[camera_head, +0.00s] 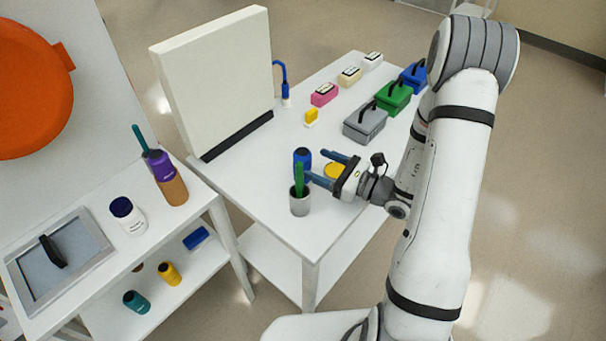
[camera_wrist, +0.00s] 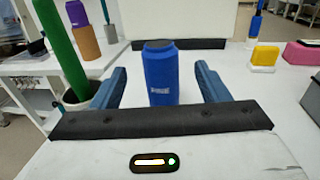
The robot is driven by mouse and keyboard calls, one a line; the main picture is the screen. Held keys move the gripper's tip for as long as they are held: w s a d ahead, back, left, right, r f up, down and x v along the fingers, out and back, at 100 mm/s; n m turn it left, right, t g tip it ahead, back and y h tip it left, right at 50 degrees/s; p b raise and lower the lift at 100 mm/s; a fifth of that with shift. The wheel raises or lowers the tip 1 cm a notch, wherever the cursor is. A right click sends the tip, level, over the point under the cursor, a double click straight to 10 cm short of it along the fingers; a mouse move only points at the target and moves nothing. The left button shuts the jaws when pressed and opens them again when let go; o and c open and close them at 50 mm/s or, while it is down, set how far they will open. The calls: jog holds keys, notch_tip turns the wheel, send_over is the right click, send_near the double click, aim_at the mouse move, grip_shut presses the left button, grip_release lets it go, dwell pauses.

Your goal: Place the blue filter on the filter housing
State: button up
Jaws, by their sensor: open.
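A blue cylinder with a small pale label and dark top, which looks like the blue filter (camera_head: 302,158), stands upright on the white table. In the wrist view the blue filter (camera_wrist: 161,78) stands centred between my spread fingers, with a gap on each side. My gripper (camera_head: 315,164) is open and low over the table, its fingertips close to the filter. I cannot tell for sure which thing is the filter housing. A brown cylinder (camera_head: 173,191) with a purple top part (camera_head: 159,164) stands on the left bench.
A grey cup (camera_head: 300,206) holding a green stick stands close beside my gripper. Grey (camera_head: 365,124), green (camera_head: 393,97) and blue boxes stand farther back. A tall white panel (camera_head: 213,80) borders the table's left.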

aim_at(297, 155)
jog(key=shift+w+a+f, duration=0.1)
jog(key=shift+w+a, duration=0.15)
jog(key=shift+a, duration=0.25)
jog(key=p+x, duration=0.2)
jog(key=x, duration=0.4)
jog(key=shift+w+a, duration=0.25)
jog(key=shift+w, duration=0.05)
jog(key=shift+f, duration=0.1)
jog(key=shift+c, duration=0.2)
jog(key=c, duration=1.2)
